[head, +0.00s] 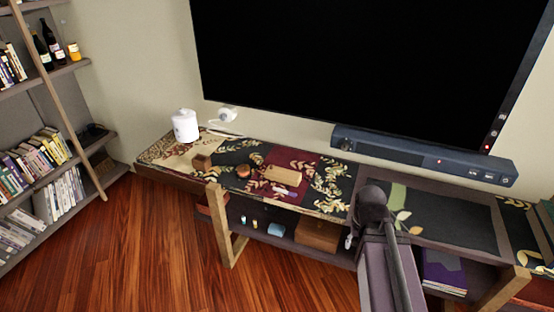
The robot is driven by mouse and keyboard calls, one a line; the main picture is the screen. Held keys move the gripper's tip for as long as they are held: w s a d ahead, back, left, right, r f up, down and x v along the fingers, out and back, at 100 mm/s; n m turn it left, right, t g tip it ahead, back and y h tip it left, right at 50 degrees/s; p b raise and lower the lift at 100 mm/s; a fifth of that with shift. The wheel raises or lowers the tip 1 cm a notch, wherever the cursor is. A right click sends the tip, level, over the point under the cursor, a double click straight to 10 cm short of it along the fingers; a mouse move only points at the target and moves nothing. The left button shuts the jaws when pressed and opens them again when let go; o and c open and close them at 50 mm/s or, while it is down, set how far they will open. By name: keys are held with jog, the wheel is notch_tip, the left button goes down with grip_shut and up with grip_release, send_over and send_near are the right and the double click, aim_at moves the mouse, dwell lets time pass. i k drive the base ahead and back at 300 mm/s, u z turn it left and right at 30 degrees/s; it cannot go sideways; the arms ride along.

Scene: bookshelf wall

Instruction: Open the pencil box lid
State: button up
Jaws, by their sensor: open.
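A flat tan wooden box (282,175), which looks like the pencil box, lies on the dark red part of the patterned runner on the low console. At this size I cannot make out its lid edge or whether the lid is open. My arm rises from the bottom right, and its dark end stands in front of the console, right of the box. Only a small pale part of my gripper (349,239) seems to show beside the arm; the rest is hidden. It is apart from the box and holds nothing that I can see.
Small purplish items (282,191) lie just in front of the box. A round brown object (242,171) and a brown cube (202,162) stand to its left. A soundbar (430,158) sits behind, below the large screen (370,60). A brown box (317,233) is on the lower shelf.

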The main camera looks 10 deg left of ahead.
aim_at(282, 172)
jog(key=u, duration=0.2)
jog(key=i, duration=0.95)
jog(key=u, duration=0.45)
